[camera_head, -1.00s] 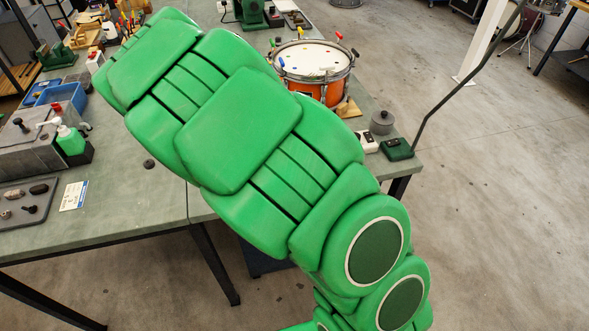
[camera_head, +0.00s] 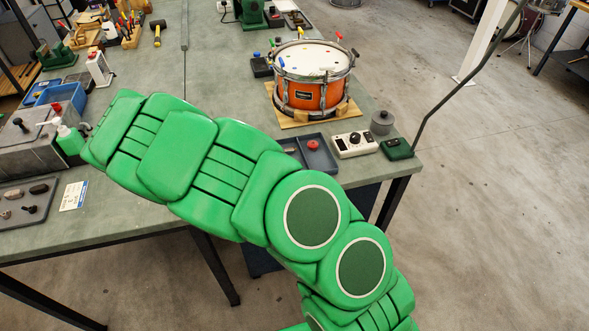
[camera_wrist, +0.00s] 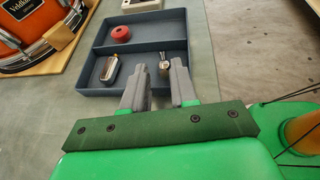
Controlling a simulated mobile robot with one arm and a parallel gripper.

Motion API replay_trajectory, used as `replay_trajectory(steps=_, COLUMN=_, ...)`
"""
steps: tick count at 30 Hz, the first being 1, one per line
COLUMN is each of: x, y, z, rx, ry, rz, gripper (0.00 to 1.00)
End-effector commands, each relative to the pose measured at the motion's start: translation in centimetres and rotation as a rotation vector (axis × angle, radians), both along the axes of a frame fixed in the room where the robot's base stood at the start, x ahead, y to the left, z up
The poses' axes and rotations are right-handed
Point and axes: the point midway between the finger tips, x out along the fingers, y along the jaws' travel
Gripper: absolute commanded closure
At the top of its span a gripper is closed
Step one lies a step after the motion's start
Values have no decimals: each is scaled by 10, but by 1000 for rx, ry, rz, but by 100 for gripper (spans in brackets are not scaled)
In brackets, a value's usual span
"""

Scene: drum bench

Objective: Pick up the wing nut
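In the wrist view, my gripper (camera_wrist: 158,66) is open, its two grey fingers apart with nothing held between them. They reach over the near edge of a grey-blue divided tray (camera_wrist: 172,22). A small shiny metal piece (camera_wrist: 164,65), possibly the wing nut, lies in the near compartment, in line with the gap between the fingertips. A larger rounded metal piece (camera_wrist: 110,69) lies to its left. I cannot tell whether the fingers touch anything. In the head view, my green arm hides the gripper and part of the tray (camera_head: 322,163).
A red round piece (camera_wrist: 121,33) lies in the tray's far compartment. The orange drum (camera_head: 309,92) stands on a wooden board behind the tray. A white box with a knob (camera_head: 353,145) and a green box (camera_head: 396,149) stand to the right, near the bench edge.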

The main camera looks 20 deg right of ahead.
Motion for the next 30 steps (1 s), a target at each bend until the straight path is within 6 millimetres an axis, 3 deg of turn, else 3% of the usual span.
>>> replay_trajectory(steps=5, x=0, y=-9, z=-4, rx=-1, ry=0, rz=-1, gripper=73)
replay_trajectory(steps=15, x=3, y=-45, z=-24, rx=0, ry=1, rz=-2, gripper=73)
replay_trajectory(steps=23, x=4, y=-48, z=-26, rx=1, ry=0, rz=0, gripper=73)
replay_trajectory(steps=29, x=4, y=-48, z=-25, rx=1, ry=0, rz=0, gripper=100)
replay_trajectory(steps=30, x=4, y=-48, z=-25, rx=1, ry=0, rz=0, gripper=100)
